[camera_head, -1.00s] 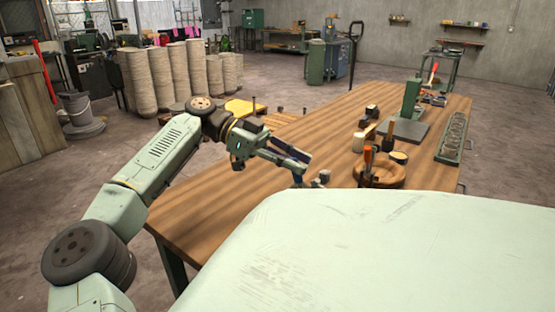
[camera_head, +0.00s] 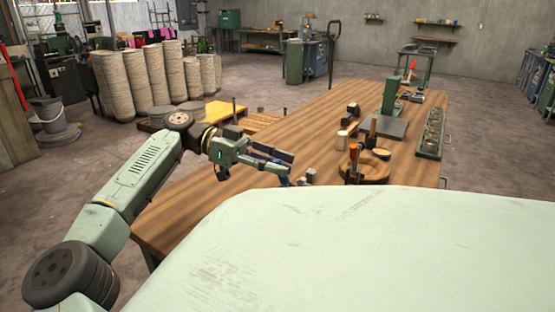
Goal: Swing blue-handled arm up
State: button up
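My gripper (camera_head: 291,164) is over the near-left part of the wooden bench. It points right, and its two dark-lined fingers look apart with nothing visible between them. A small grey metal part (camera_head: 310,175) stands just right of the fingertips. A round wooden piece (camera_head: 375,173) with an orange-handled tool (camera_head: 353,153) lies farther right.
The wooden bench (camera_head: 215,213) runs away to the back right. My pale green body covers the front. The bench's left part is bare.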

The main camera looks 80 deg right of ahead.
jog(key=shift+o, duration=0.9)
jog(key=v, duration=0.7)
jog(key=shift+w, duration=0.2)
